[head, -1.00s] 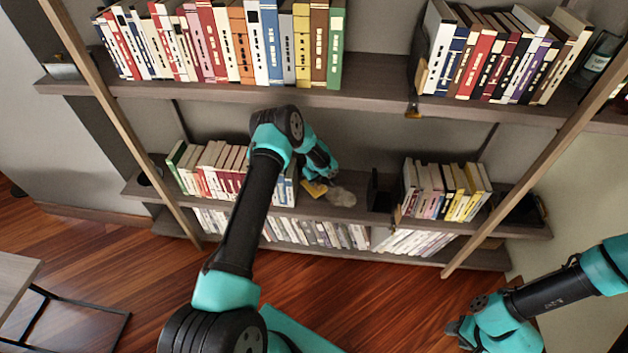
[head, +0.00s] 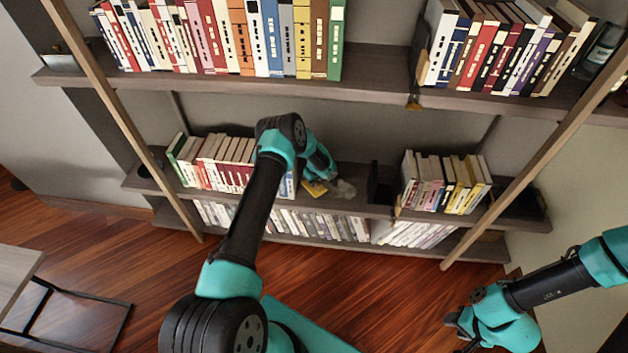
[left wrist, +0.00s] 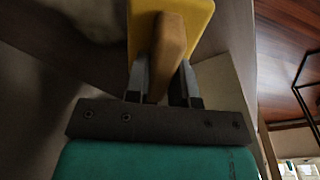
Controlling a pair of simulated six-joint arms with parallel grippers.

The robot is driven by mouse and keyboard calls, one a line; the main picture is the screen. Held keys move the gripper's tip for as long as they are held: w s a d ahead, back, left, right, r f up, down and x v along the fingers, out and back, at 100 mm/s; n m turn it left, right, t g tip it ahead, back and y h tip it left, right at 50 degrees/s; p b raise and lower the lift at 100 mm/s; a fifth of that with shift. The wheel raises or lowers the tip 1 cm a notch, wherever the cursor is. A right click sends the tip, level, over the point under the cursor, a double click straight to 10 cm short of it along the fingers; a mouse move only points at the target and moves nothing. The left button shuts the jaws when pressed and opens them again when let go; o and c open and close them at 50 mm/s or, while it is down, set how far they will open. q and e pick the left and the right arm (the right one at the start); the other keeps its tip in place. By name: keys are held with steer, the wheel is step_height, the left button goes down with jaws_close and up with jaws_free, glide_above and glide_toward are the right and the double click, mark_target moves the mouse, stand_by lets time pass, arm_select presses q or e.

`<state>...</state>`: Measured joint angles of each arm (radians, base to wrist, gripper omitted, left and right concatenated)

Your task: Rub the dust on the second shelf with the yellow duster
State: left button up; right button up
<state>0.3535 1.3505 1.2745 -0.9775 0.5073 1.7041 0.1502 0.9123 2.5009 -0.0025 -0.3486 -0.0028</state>
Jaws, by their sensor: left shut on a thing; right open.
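The yellow duster (head: 314,188) is at the second shelf (head: 335,205), in the gap between the two groups of books. My left gripper is shut on its wooden handle; the handle and the yellow head (left wrist: 192,14) show in the left wrist view, with the gripper (left wrist: 163,88) around the handle. In the head view my arm partly hides the left gripper. A pale grey dust patch (head: 344,189) lies on the shelf just right of the duster. It shows blurred at the top left of the left wrist view (left wrist: 95,18). My right gripper (head: 458,325) is low at the right, away from the shelves.
Books (head: 205,160) stand left of the gap, partly behind my left arm. A black bookend (head: 379,185) and more books (head: 445,183) stand to the right. The upper shelf (head: 380,95) with books overhangs above. Wooden posts (head: 535,150) slant in front on both sides.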

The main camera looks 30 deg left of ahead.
arm_select(q)
steer(key=shift+f, duration=1)
stand_by(0.8)
steer(key=shift+w+d, duration=0.1)
steer(key=shift+w+d+r, duration=0.1)
steer(key=shift+w+d, duration=0.25)
steer(key=shift+d, duration=0.4)
steer(key=shift+w+d+r, duration=0.1)
steer(key=shift+w+d, duration=0.2)
steer(key=shift+d, duration=0.45)
steer(key=shift+d+f, duration=0.1)
steer(key=shift+w+d+f, duration=0.1)
steer(key=shift+w+d, duration=0.25)
steer(key=shift+d, duration=0.4)
steer(key=shift+w+d+f, duration=0.1)
steer(key=shift+w+d, duration=0.2)
steer(key=shift+d, duration=0.45)
steer(key=shift+d, duration=0.1)
steer(key=shift+w+d, duration=0.1)
steer(key=shift+d, duration=0.05)
steer(key=shift+w+d+r, duration=0.1)
steer(key=shift+w+d, duration=0.2)
steer(key=shift+d, duration=0.35)
steer(key=shift+w+d+r, duration=0.1)
steer(key=shift+w+d, duration=0.2)
steer(key=shift+d, duration=0.35)
